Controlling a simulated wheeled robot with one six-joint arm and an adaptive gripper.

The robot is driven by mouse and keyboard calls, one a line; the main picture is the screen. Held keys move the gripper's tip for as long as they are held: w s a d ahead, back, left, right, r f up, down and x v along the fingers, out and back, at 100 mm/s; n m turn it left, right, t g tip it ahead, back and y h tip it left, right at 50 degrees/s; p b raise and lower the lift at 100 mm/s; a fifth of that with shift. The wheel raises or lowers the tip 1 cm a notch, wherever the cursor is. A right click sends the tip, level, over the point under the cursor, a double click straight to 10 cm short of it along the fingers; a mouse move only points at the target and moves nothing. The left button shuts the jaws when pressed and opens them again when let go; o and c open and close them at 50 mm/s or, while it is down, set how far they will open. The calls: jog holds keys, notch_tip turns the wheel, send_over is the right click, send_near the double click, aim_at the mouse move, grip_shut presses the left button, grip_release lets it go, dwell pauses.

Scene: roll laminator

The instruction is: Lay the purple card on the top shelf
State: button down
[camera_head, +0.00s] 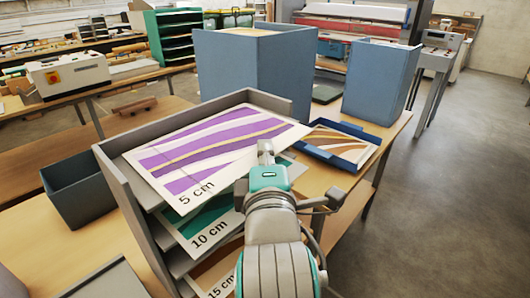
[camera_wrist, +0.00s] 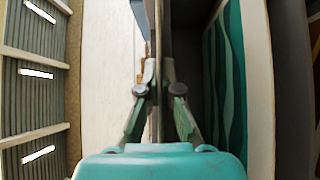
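The purple card (camera_head: 205,150), white with wavy purple bands and marked "5 cm", is at the top level of the grey shelf unit (camera_head: 128,190). Its right corner reaches past the unit's right side; whether it rests on the shelf cannot be told. My gripper (camera_head: 265,150) is at the card's front right edge. In the wrist view my gripper (camera_wrist: 157,75) is closed around a thin edge-on sheet, which appears to be this card. A green card (camera_head: 212,230) marked "10 cm" and a brown card (camera_head: 225,280) marked "15 cm" lie on lower levels.
A blue tray (camera_head: 352,163) with a brown-striped card is right of the shelf unit. Two blue-grey boxes, one large (camera_head: 240,65) and one smaller (camera_head: 378,85), stand behind. A dark bin (camera_head: 78,188) sits to the left. The floor at right is clear.

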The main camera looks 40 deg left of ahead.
jog(key=shift+f, duration=0.15)
jog(key=c, duration=1.8)
grip_release()
jog(key=o, duration=0.5)
